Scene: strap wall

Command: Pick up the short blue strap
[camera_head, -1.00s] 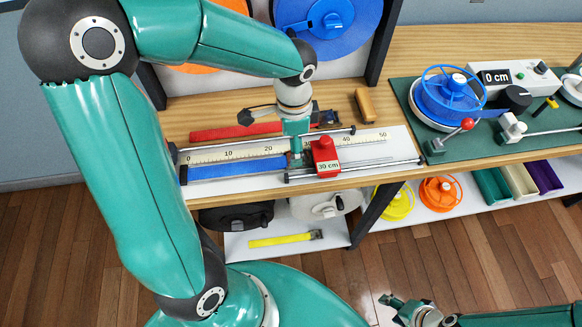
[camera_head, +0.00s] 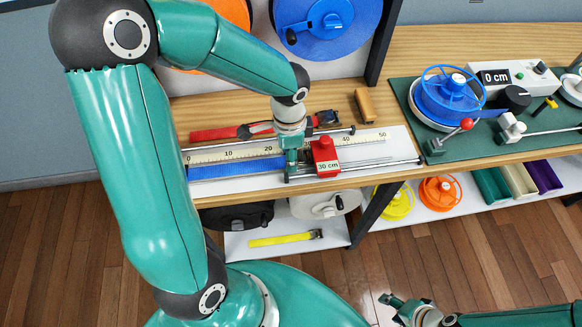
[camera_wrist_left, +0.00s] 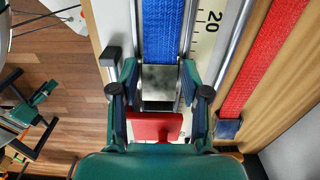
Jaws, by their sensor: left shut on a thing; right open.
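The short blue strap (camera_head: 236,169) lies flat in the measuring tray beside the ruler scale. It also shows in the left wrist view (camera_wrist_left: 162,30), its near end between my fingers at a grey metal plate. My left gripper (camera_head: 291,171) points down over the strap's right end, left of the red stop block (camera_head: 326,157) marked 30 cm. In the wrist view my left fingers (camera_wrist_left: 159,75) close on the strap's two sides; the exact contact is partly hidden. My right gripper (camera_head: 391,301) is open and empty at the bottom, away from the bench.
A red strap (camera_head: 215,133) lies behind the ruler (camera_head: 365,141). A wooden block (camera_head: 365,105) stands behind the tray. A winding station with a blue reel (camera_head: 447,98) is to the right. The shelf below holds a yellow strap (camera_head: 280,240), an orange reel (camera_head: 440,190) and several bins.

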